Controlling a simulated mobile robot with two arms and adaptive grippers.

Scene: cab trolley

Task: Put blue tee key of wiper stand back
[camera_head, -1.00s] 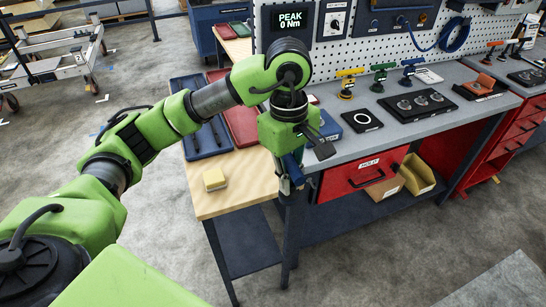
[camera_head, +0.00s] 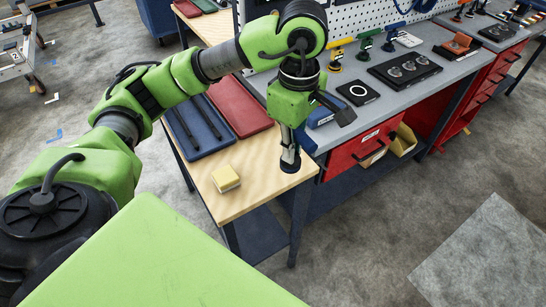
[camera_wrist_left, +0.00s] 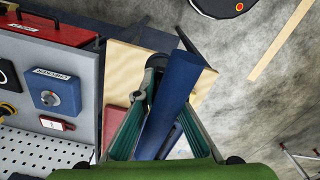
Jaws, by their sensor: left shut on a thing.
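My left gripper (camera_head: 290,160) points down over the right edge of the wooden side table, beside the workbench's left end. It is shut on a dark blue bar, taken to be the blue tee key (camera_wrist_left: 170,100), which lies between the fingers in the left wrist view. In the head view only a bit of the blue key (camera_head: 304,138) shows behind the fingers; its lower part is hidden. On the bench stand a yellow tee-shaped tool (camera_head: 337,45), a green one (camera_head: 366,40) and another blue one (camera_head: 389,36). I cannot tell which stand is the wiper stand. My right gripper is not in view.
Floor in front is clear.

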